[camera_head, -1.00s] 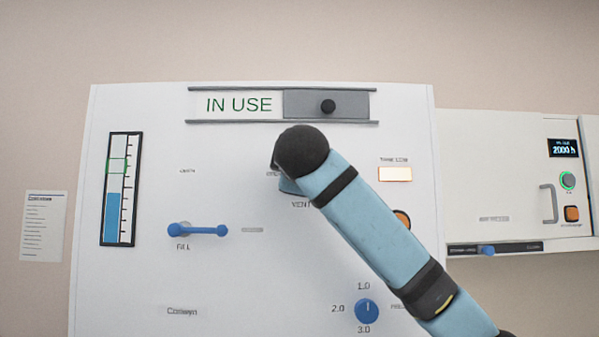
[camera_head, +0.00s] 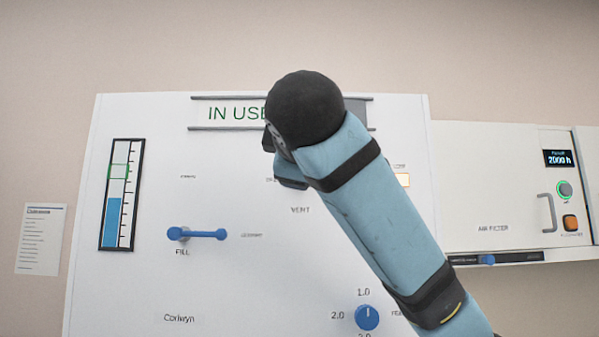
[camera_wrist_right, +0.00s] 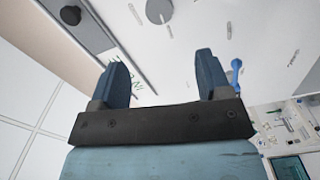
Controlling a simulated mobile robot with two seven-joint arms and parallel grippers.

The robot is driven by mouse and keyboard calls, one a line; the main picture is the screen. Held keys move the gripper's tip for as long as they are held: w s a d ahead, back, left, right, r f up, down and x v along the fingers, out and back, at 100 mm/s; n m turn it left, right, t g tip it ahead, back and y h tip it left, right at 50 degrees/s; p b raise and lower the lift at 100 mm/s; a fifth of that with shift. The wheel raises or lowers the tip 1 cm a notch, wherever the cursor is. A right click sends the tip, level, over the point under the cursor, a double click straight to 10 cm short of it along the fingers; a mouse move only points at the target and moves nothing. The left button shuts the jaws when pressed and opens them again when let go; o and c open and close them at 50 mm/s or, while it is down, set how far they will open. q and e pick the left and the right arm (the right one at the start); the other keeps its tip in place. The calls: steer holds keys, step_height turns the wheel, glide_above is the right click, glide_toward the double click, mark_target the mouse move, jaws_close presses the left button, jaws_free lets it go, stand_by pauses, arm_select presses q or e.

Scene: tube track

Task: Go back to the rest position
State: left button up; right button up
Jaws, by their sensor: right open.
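My right arm (camera_head: 375,210) comes in from the lower right in the head view, in front of the white panel (camera_head: 120,285). Its rounded black joint covers part of the "IN USE" sign (camera_head: 232,113) and its slider. My right gripper is mostly hidden behind the arm there. In the right wrist view, my right gripper (camera_wrist_right: 162,72) has its two blue fingers wide apart with nothing between them. My left gripper is not in view.
The panel carries a level gauge (camera_head: 121,195), a blue fill lever (camera_head: 200,234) and a blue dial (camera_head: 367,317). An air filter unit (camera_head: 490,185) stands on the right. A paper sheet (camera_head: 41,240) hangs on the wall at left.

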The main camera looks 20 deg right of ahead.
steer(key=shift+s, duration=0.25)
stand_by(0.3)
